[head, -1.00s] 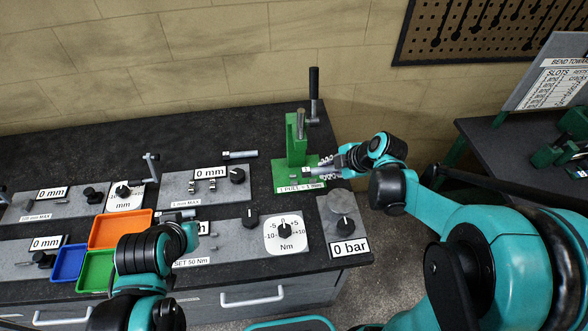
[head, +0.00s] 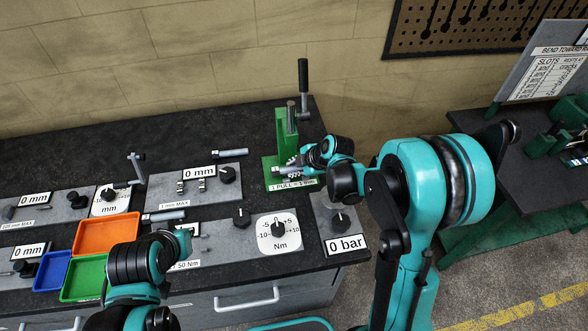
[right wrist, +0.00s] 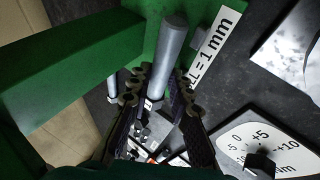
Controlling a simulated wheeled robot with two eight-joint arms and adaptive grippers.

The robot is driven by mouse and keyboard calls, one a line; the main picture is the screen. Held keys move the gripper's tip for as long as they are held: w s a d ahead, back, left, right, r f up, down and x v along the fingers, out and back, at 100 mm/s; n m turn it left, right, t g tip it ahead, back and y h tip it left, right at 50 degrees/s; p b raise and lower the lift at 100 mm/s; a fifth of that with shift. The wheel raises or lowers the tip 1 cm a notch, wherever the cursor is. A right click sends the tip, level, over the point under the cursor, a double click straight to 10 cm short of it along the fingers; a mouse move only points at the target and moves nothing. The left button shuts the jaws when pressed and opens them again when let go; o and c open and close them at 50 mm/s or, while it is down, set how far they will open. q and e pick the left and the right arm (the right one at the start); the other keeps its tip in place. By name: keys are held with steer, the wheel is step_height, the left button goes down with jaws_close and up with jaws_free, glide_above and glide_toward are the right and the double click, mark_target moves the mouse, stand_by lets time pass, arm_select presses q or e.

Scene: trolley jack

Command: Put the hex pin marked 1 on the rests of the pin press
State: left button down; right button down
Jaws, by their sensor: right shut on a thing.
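The green pin press (head: 286,130) stands at the back right of the bench, with a black-handled lever on top. My right gripper (head: 298,168) is at the front of the press, low over its green base. It is shut on a grey pin (head: 283,172), which lies roughly level there. In the right wrist view the pin (right wrist: 172,45) sits between the fingertips (right wrist: 158,88), in front of the green press parts. I cannot read its mark or tell whether it touches the rests, which are hidden. My left gripper (head: 182,242) is over the bench front; its fingers are unclear.
Another grey pin (head: 230,153) lies behind the 1 mm gauge plate; one more (head: 163,217) lies near the orange tray (head: 107,222). Blue (head: 52,271) and green (head: 76,290) trays stand front left. The Nm dial (head: 279,232) and bar panel (head: 345,244) stand before the press.

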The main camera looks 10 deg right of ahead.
steer(key=shift+r, duration=0.1)
steer(key=shift+f+b, duration=0.6)
steer(key=shift+b, duration=0.05)
steer(key=c, duration=1.4)
jaws_free()
steer(key=shift+r, duration=0.1)
steer(key=shift+r+p, duration=0.25)
steer(key=shift+p, duration=0.1)
steer(key=p+v, duration=0.4)
steer(key=v, duration=0.7)
steer(key=s+d+r+m+h, duration=0.1)
steer(key=s+r+m+h, duration=0.1)
steer(key=s+m, duration=0.7)
steer(key=s+d+r+m+t+h, duration=0.1)
steer(key=s+r+m, duration=0.3)
steer(key=s+m, duration=0.5)
steer(key=shift+s+r+m+h, duration=0.2)
steer(key=shift+r+m+h, duration=0.15)
steer(key=shift+m+h, duration=0.2)
